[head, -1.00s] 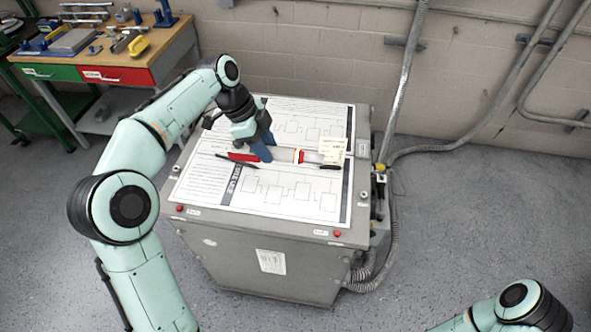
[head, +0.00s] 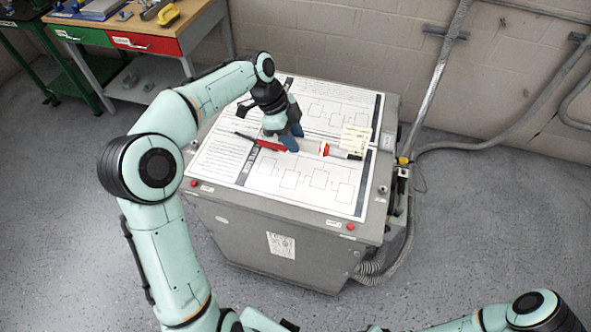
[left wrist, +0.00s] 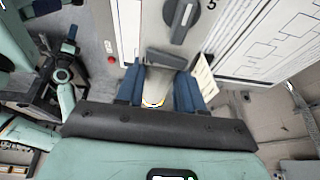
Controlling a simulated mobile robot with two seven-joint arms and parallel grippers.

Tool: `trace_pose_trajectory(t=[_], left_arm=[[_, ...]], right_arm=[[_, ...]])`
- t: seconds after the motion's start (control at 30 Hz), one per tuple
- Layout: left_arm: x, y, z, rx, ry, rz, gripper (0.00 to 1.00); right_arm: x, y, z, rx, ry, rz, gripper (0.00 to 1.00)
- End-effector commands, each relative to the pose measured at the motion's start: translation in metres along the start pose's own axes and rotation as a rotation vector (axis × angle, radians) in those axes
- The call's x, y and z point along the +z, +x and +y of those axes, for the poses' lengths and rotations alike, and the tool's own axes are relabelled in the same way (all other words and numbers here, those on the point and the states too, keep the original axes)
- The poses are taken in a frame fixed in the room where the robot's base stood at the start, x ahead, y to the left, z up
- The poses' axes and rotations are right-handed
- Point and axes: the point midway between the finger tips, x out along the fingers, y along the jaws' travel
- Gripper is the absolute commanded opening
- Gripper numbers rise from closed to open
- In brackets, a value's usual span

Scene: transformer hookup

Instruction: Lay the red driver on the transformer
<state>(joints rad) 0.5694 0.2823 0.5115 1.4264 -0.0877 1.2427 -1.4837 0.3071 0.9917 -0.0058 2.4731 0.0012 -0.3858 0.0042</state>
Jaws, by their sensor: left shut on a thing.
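The red driver (head: 271,143) is in my left gripper (head: 291,143), over the middle of the transformer's top. Its red part sticks out left of the blue fingers. A pale stretch and a red-and-white part show to the right of them. The transformer (head: 280,215) is a grey cabinet with printed diagram sheets on its top. In the left wrist view the gripper (left wrist: 160,92) has its blue fingers around something pale with a yellow ring. I cannot tell whether the driver touches the sheet. My right gripper is out of view.
A cream paper tag (head: 356,138) stands by the right part of the driver. Conduits (head: 437,85) run up the wall behind. A workbench (head: 205,25) with tools stands at back left. Clear floor lies around the transformer.

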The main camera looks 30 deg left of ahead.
Motion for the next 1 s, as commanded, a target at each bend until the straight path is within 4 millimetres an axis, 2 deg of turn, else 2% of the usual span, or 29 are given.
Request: trace_pose_trajectory(t=[0.03, 0.1, 0.3, 0.63, 0.83, 1.0], left_arm=[[0.006, 0.015, 0.002, 0.003, -0.002, 0.001, 0.00], [0.012, 0.031, 0.002, 0.003, -0.002, 0.001, 0.00], [0.028, 0.070, 0.003, 0.001, 0.001, 0.002, 0.00], [0.038, 0.095, 0.003, -0.002, 0.000, 0.002, 0.00], [0.049, 0.119, 0.004, -0.001, 0.000, 0.001, 0.00], [0.050, 0.122, 0.003, -0.004, 0.001, 0.001, 0.00]], right_arm=[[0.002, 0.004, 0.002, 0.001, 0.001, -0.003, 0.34], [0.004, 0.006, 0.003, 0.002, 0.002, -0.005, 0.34], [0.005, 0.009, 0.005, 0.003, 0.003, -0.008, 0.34], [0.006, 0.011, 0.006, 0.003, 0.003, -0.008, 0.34], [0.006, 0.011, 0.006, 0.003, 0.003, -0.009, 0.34], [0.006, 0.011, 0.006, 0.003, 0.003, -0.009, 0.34]])
